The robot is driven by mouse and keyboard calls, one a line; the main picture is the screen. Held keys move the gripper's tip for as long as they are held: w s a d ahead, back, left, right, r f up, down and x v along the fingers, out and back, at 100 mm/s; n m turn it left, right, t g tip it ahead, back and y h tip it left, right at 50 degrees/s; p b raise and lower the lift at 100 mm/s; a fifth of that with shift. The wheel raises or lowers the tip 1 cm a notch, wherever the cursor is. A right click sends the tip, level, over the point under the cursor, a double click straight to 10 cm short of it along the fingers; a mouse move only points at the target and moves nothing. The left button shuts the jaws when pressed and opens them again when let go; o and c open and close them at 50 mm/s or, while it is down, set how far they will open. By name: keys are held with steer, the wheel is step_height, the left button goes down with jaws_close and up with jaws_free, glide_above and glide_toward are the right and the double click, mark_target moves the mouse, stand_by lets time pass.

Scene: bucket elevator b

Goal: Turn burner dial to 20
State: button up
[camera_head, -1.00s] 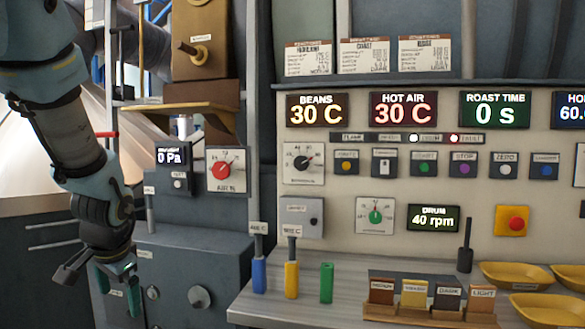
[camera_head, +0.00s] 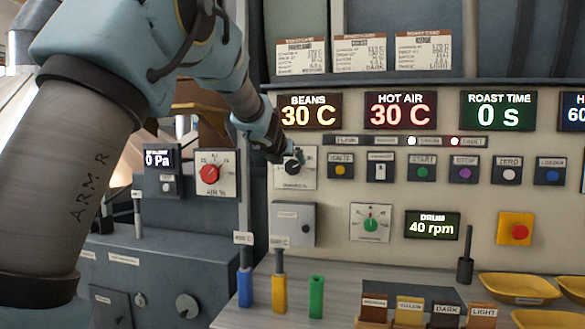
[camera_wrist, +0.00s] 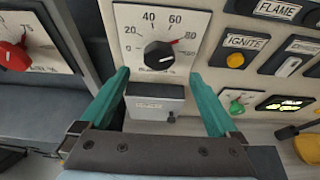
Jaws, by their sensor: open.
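The burner dial (camera_head: 293,168) is a round black knob on a square white plate, on the cream control panel below the BEANS display. In the wrist view the dial (camera_wrist: 158,55) shows readable marks 40, 60 and 80. A red mark sits at the knob's upper right, between 60 and 80. My gripper (camera_wrist: 158,74) is open, with one teal finger on each side of the dial's lower part in the picture. The gap between them is empty; I cannot tell whether they touch the plate. In the head view my gripper (camera_head: 288,154) partly covers the dial.
A red AIR dial (camera_head: 209,174) is to the left. The ignite button (camera_head: 340,170) is close on the right. A grey box (camera_head: 293,224) sticks out below the burner dial. Blue, yellow and green handles (camera_head: 316,297) stand on the ledge below.

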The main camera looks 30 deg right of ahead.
mark_target(292, 167)
steer(key=p+x, duration=0.1)
steer(key=x, duration=0.6)
steer(key=shift+w+d+f, duration=0.15)
steer(key=shift+w+f, duration=0.05)
steer(key=shift+w, duration=0.05)
steer(key=c, duration=1.4)
steer(key=shift+o, duration=0.2)
